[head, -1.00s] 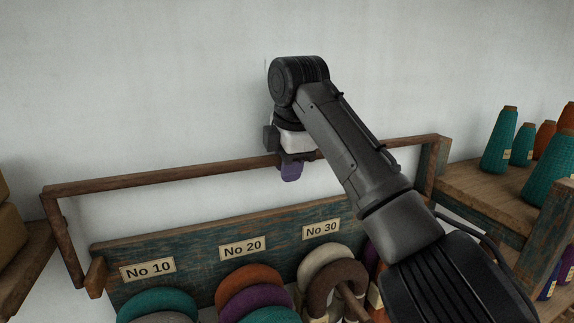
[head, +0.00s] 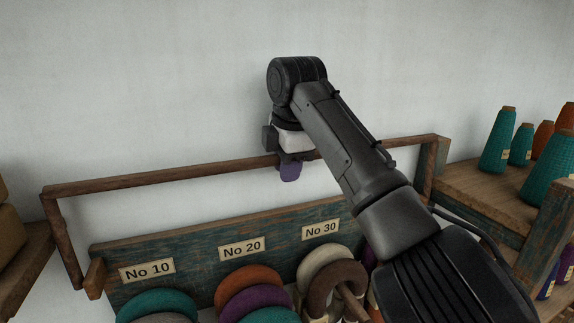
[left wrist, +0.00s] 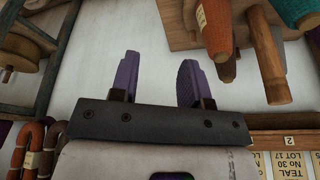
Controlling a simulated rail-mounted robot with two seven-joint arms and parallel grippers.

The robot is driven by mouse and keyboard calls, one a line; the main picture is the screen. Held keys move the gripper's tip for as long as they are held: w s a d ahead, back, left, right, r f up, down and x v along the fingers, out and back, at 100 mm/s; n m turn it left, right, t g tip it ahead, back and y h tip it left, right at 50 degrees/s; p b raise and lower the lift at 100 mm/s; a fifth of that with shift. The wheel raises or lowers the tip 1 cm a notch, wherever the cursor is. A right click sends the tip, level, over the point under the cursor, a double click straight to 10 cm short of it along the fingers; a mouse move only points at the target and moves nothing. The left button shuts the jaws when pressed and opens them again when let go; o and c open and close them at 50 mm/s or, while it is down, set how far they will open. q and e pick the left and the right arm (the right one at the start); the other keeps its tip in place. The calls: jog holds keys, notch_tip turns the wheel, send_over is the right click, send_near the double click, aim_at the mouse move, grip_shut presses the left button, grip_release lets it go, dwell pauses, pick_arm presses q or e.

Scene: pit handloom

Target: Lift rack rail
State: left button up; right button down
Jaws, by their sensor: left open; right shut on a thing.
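The rack rail (head: 170,176) is a long brown wooden bar in the head view. It runs across above the painted rack board, with an arm going down at each end. The wrist hides the part of the rail inside the grip. My left gripper (left wrist: 158,78) shows only in the left wrist view. Its two purple fingers are apart with nothing between them.
The rack board (head: 200,252) carries No 10, No 20 and No 30 labels above coloured yarn hanks (head: 250,285). A wooden shelf (head: 480,187) with teal and orange cones stands at right. Another shelf (head: 25,265) is at left. Pale wall lies behind the rail.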

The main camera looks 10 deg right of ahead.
jog(key=shift+a+f, duration=0.15)
jog(key=shift+f, duration=0.15)
dwell(0.5)
jog(key=c, duration=1.3)
grip_release()
jog(key=shift+s, duration=0.1)
jog(key=shift+o, duration=0.2)
jog(key=shift+r, duration=0.1)
